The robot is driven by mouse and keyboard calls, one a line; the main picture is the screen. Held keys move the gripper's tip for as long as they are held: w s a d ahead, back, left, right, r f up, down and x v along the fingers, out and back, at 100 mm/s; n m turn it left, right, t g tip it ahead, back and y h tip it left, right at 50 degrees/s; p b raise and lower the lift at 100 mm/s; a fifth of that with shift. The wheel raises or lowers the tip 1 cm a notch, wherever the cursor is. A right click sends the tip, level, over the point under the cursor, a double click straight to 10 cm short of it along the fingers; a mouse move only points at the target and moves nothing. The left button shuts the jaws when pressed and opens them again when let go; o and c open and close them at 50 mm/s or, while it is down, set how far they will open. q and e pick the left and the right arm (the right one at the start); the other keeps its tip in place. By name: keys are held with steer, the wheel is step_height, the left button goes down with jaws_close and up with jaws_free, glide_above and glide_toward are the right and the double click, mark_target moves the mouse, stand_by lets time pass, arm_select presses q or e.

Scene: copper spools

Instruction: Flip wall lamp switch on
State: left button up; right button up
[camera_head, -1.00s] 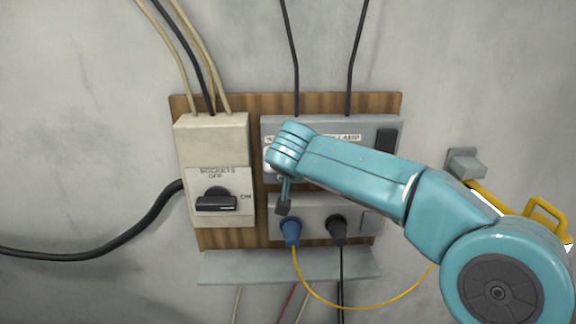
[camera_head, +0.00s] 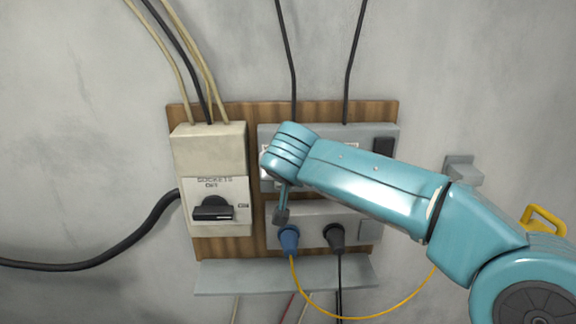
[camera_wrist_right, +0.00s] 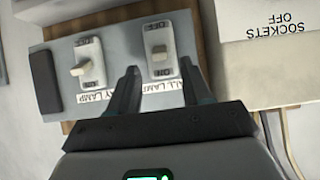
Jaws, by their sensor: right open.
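The wall lamp switch (camera_wrist_right: 160,50) is a white plate with a small toggle and upside-down OFF and ON marks in the right wrist view. Its label, partly covered, reads "ALL LAMP". I cannot tell its toggle position for certain. My right gripper (camera_wrist_right: 160,82) is open, with its two dark fingers on either side of the switch's lower part. I cannot tell whether they touch it. In the head view my right arm covers the switches on the grey upper box (camera_head: 335,131). My left gripper is not in view.
A second switch (camera_wrist_right: 90,62) sits beside it. A beige sockets box (camera_head: 212,150) with a black rotary knob (camera_head: 213,209) stands left on the wooden board (camera_head: 300,110). Blue (camera_head: 288,240) and black (camera_head: 334,237) plugs sit below; a grey shelf (camera_head: 285,278) juts out underneath.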

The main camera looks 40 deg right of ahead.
steer(key=v, duration=1.2)
steer(key=shift+s+r, duration=0.15)
steer(key=shift+s, duration=0.15)
steer(key=shift+w, duration=0.1)
